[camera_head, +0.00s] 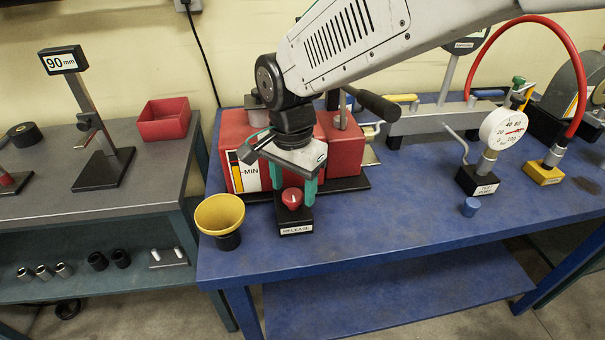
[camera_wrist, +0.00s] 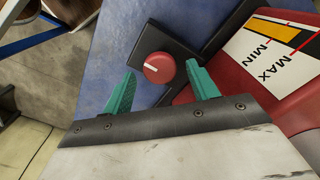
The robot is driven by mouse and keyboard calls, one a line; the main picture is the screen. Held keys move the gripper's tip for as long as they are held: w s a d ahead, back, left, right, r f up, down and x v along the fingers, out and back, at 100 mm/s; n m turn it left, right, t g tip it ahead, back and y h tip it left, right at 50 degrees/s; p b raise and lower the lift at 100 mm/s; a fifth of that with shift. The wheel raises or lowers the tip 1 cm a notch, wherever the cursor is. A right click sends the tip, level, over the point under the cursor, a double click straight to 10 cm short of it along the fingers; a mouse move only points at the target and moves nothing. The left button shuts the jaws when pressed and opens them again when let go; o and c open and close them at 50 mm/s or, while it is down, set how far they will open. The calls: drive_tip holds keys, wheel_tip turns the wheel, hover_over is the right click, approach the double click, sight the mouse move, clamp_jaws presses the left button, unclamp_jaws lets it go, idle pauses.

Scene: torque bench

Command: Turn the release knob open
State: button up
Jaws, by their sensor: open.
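The release knob is a round red knob (camera_head: 292,198) with a white pointer line, on a black block labelled "RELEASE" (camera_head: 296,229) near the blue bench's front left. In the wrist view the red knob (camera_wrist: 158,68) lies beyond and between my fingertips, its white line running roughly across the picture. My gripper (camera_head: 296,188) points down over the knob. Its two green fingers are apart, one on each side of the knob, and it also shows in the wrist view (camera_wrist: 162,78). Nothing is held. I cannot tell whether a finger touches the knob.
A red pump body (camera_head: 230,130) with a MIN/MAX level strip stands just behind the knob. A yellow funnel (camera_head: 220,214) stands close to the left. A pressure gauge (camera_head: 502,128) and a blue cap (camera_head: 470,207) are to the right. The bench front between them is clear.

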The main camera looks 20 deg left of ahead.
drive_tip(key=shift+f, duration=0.45)
drive_tip(key=shift+s, duration=0.1)
drive_tip(key=c, duration=1)
